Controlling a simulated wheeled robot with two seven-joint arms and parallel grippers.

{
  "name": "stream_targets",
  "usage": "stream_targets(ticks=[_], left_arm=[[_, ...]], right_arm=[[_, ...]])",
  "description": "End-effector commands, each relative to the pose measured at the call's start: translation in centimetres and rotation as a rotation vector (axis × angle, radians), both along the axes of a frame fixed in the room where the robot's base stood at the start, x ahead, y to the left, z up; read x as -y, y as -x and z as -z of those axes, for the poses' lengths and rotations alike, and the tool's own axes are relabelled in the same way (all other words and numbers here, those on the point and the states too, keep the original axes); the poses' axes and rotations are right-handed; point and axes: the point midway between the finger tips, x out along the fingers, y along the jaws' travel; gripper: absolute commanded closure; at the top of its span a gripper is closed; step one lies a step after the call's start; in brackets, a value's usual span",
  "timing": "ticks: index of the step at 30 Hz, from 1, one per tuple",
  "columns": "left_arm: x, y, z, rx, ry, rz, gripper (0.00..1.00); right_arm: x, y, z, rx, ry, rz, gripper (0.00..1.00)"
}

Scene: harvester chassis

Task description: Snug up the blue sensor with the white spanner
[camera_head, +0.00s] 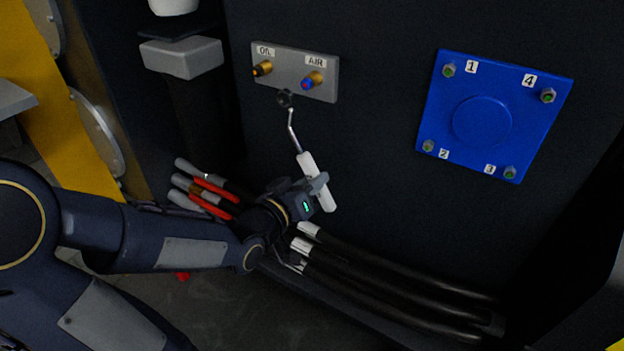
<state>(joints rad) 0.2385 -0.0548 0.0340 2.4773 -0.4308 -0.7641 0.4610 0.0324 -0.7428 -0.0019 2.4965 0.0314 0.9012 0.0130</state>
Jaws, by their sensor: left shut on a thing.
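The blue sensor (308,84) sits beside the AIR label on the grey plate (295,76), in a brass-coloured fitting. The white spanner (307,167) has a white handle, a thin metal shank and a dark round head (284,98). My left gripper (317,186) is shut on the white handle and holds the spanner tilted, its head up and to the left. The head is just below the grey plate's lower edge, left of and below the blue sensor, and looks apart from it. My right gripper is not in view.
A second brass fitting (262,68) with a dark end is under the OIL label. A blue cover (495,117) with numbered bolts is on the right. Red-and-grey handled tools (208,190) lie near my left wrist. Black hoses (390,280) run along the bottom.

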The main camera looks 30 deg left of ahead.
Motion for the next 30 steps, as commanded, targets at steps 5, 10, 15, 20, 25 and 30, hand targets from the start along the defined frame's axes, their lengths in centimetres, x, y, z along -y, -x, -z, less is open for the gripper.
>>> stream_targets(ticks=[5,10,15,20,25,30], left_arm=[[0.0,0.0,0.1,0.005,-0.002,0.001,1.00],[0.1,-1.5,0.1,0.004,-0.002,0.001,1.00],[0.3,-3.5,0.1,0.004,-0.002,0.001,1.00],[0.4,-4.9,-0.1,0.004,-0.002,0.002,1.00],[0.4,-4.8,-0.1,0.003,-0.003,0.001,1.00],[0.4,-5.0,-0.1,0.003,-0.003,0.001,1.00]], right_arm=[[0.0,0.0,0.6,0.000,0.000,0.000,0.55],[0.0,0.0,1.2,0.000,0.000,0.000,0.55],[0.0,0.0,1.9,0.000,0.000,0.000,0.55],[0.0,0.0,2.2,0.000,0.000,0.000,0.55],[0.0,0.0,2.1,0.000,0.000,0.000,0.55],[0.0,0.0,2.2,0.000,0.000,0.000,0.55]])
